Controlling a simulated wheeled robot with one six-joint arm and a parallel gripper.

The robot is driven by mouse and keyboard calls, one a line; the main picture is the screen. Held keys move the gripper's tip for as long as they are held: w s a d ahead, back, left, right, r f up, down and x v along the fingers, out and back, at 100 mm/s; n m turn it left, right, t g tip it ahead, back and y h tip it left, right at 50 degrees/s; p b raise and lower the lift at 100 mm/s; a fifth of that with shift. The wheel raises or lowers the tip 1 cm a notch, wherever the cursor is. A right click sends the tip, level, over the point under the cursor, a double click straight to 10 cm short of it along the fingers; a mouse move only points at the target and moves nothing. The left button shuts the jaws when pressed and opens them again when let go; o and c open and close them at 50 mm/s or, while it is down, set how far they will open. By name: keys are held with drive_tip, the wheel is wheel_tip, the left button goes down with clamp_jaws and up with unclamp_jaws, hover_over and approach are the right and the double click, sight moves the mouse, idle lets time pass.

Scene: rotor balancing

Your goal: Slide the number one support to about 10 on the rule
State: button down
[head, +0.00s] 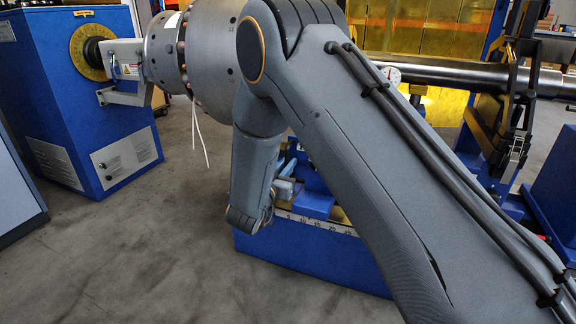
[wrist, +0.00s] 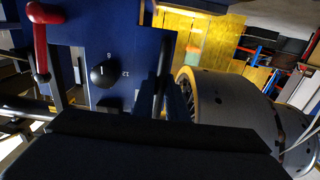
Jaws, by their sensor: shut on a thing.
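The number one support is a blue upright block (head: 312,178) on a blue bed, partly hidden behind my arm in the head view.
A large grey rotor drum (head: 208,55) is above left of the support. A blue drive cabinet (head: 85,100) stands at the left. A dark shaft (head: 450,73) runs to the right. A red lever (wrist: 40,40) is near the knob. Grey floor (head: 150,260) is clear in front.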

drive_tip(key=shift+w+a, duration=0.2)
drive_tip(key=shift+a, duration=0.35)
drive_tip(key=shift+w+a, duration=0.2)
drive_tip(key=shift+a, duration=0.35)
idle(0.3)
drive_tip(key=c, duration=1.4)
unclamp_jaws()
drive_tip(key=shift+c, duration=0.2)
drive_tip(key=shift+d, duration=0.1)
drive_tip(key=p+v, duration=0.4)
drive_tip(key=v, duration=0.3)
